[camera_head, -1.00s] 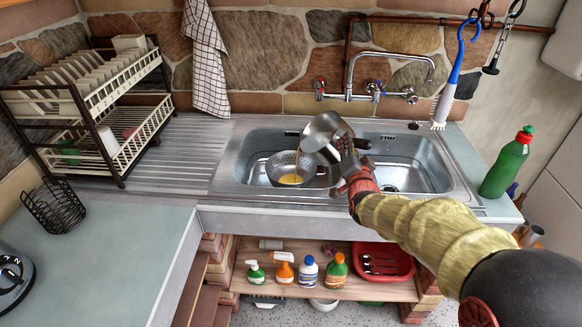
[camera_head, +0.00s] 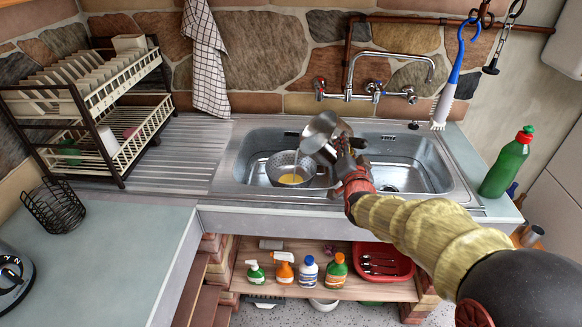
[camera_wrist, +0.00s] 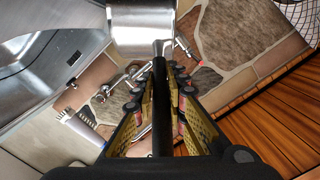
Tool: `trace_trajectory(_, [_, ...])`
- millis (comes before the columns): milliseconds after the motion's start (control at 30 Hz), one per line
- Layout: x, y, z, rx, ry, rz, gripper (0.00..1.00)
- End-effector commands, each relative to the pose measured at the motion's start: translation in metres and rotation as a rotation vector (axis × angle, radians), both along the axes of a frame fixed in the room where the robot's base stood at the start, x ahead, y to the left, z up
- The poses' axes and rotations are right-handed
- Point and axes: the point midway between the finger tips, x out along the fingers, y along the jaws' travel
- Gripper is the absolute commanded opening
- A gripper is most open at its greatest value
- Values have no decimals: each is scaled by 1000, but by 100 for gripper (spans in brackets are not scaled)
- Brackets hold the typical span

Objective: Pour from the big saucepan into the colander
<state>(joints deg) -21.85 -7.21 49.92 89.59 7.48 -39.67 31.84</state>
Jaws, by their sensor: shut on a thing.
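The big saucepan (camera_head: 322,134) is a steel pan, steeply tilted with its mouth toward the left, above the sink's left basin. My gripper (camera_head: 352,168) is shut on its dark handle; in the wrist view the handle (camera_wrist: 160,85) runs between the two fingers and the pan's steel wall (camera_wrist: 145,20) shows at the top. The metal colander (camera_head: 312,170) sits in the left basin, below and to the left of the pan. Yellow-orange contents (camera_head: 290,178) lie in the colander. The pan's inside is hidden.
The steel sink (camera_head: 232,180) has a right basin behind my gripper. A wall tap (camera_head: 390,55) stands above it. A green bottle (camera_head: 506,165) is at the right, a dish rack (camera_head: 95,110) at the left. The ribbed drainboard (camera_head: 180,150) is clear.

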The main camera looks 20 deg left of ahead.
Motion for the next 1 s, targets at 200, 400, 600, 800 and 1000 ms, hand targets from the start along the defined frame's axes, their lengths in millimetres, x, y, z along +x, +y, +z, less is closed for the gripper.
trace_trajectory(200, [0, 1, 6, -5, -14, -1, 0])
trace_trajectory(400, [0, 3, 6, -15, -18, 0, 0])
trace_trajectory(600, [-1, 3, 6, -23, -21, 0, 0])
trace_trajectory(800, [-1, 4, 6, -29, -24, -1, 0])
trace_trajectory(1000, [-1, 5, 6, -38, -28, -1, 0])
